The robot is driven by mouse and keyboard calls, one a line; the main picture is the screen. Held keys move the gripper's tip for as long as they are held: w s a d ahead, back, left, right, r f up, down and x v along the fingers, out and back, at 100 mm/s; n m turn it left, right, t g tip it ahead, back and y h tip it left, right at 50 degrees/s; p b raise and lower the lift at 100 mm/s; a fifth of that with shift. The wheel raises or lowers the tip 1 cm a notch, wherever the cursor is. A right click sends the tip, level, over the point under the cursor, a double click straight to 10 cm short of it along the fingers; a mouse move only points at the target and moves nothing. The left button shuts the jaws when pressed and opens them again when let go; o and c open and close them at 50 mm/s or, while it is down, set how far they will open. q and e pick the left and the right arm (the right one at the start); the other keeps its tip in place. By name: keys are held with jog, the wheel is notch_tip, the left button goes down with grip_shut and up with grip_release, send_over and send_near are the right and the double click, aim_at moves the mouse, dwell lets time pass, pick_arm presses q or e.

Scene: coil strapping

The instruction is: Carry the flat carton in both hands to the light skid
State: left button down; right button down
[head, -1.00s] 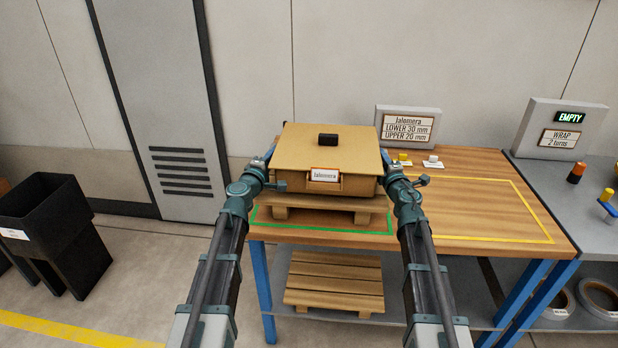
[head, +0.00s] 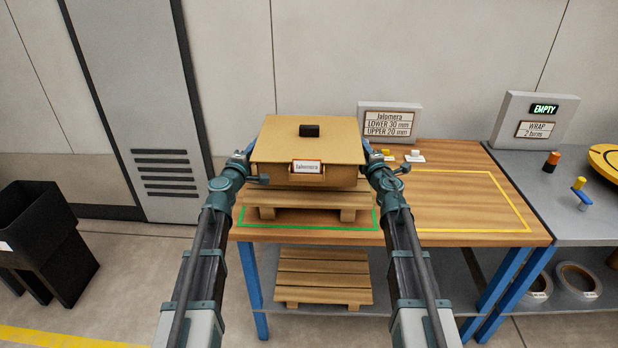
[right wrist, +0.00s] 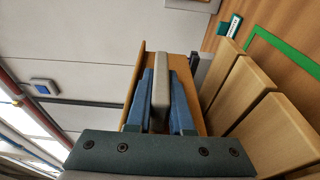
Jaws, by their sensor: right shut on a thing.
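The flat carton (head: 310,140), tan with a "Jalomera" label and a small black block on its lid, is level between my two grippers, just above a slatted wooden skid (head: 275,198). My right gripper (head: 368,152) is shut on the carton's right side; in the right wrist view its blue fingers (right wrist: 160,95) grip at the carton (right wrist: 180,66). My left gripper (head: 246,155) is at the carton's left side, its fingertips hidden. A second wooden skid (head: 323,280) lies on the lower shelf. I cannot tell which skid is the light one.
The upper skid stands inside a green outline on the wooden bench (head: 420,160). A yellow outline (head: 470,231) to its right is empty. A sign (head: 390,122) reading "LOWER 30 mm, UPPER 20 mm" stands behind. A grey table (head: 575,220) with an "EMPTY" display (head: 544,110) is at right.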

pick_arm(q)
jog(key=shift+f, duration=0.2)
pick_arm(e)
jog(key=shift+f, duration=0.2)
